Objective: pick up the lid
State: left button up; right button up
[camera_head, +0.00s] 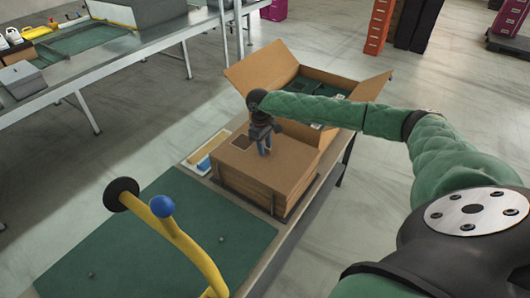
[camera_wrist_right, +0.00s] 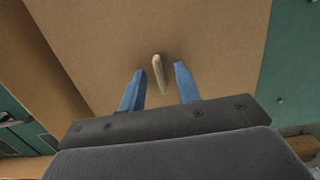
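The lid (camera_head: 280,172) is a brown cardboard piece on top of a low stack on the table, in front of the open box. In the right wrist view, brown cardboard (camera_wrist_right: 215,40) fills most of the picture, with a small pale upright peg (camera_wrist_right: 158,75) on it. My right gripper (camera_head: 264,149) points down over the cardboard. Its two blue fingers are open, one on each side of the peg, with gaps visible on both sides. Whether the fingertips touch the cardboard cannot be told. My left gripper is not in view.
An open cardboard box (camera_head: 262,72) with raised flaps stands behind. A white tray (camera_head: 193,158) with blue and yellow items lies left of the stack. A yellow bar with a blue ball (camera_head: 162,206) rises over the green mat (camera_head: 185,200). A metal table (camera_head: 120,50) stands back left.

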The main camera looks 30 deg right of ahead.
jog(key=shift+c, duration=0.2)
grip_shut()
